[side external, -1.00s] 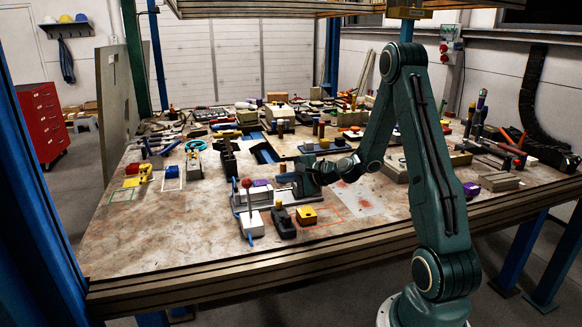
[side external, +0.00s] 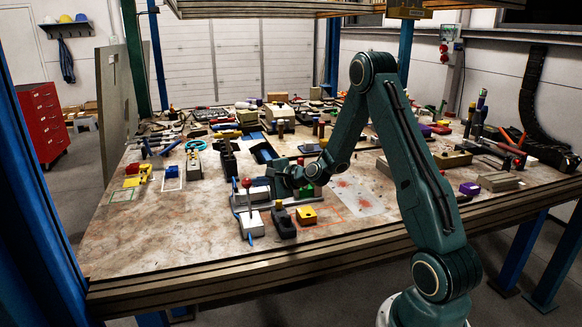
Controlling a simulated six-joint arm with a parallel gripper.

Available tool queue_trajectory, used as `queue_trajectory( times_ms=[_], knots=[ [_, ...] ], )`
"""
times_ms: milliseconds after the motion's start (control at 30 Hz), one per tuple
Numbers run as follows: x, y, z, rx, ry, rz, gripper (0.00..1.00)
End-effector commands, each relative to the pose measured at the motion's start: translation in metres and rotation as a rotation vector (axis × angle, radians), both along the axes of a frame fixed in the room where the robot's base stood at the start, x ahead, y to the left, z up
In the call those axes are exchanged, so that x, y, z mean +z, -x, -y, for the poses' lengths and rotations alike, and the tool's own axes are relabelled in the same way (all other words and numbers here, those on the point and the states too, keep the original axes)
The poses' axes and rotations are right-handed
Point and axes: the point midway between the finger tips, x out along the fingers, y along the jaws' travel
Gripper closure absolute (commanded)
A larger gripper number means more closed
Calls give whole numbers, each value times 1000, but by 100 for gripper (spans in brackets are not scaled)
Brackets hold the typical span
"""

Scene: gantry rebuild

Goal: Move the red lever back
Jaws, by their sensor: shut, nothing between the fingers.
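The red lever shows as a red ball knob (side external: 247,183) on a thin stem, standing up from a white box-shaped base (side external: 252,222) near the front of the table. The stem looks near upright. My gripper (side external: 271,180) is shut and empty, just to the right of the red knob and at about its height. A small gap seems to show between them, but I cannot tell their depth apart. The fingertips are small and dark here.
Many tools and blocks crowd the table behind. The front left of the tabletop (side external: 150,235) is clear.

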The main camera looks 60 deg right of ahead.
Motion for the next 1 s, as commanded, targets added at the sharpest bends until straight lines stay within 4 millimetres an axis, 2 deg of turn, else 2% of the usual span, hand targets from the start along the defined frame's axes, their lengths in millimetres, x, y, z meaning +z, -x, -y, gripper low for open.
queue_trajectory(
  times_ms=[200,1000],
  knots=[
    [4,2,-9,-1,1,0,100],
    [6,6,-14,0,0,-1,100]
  ],
)
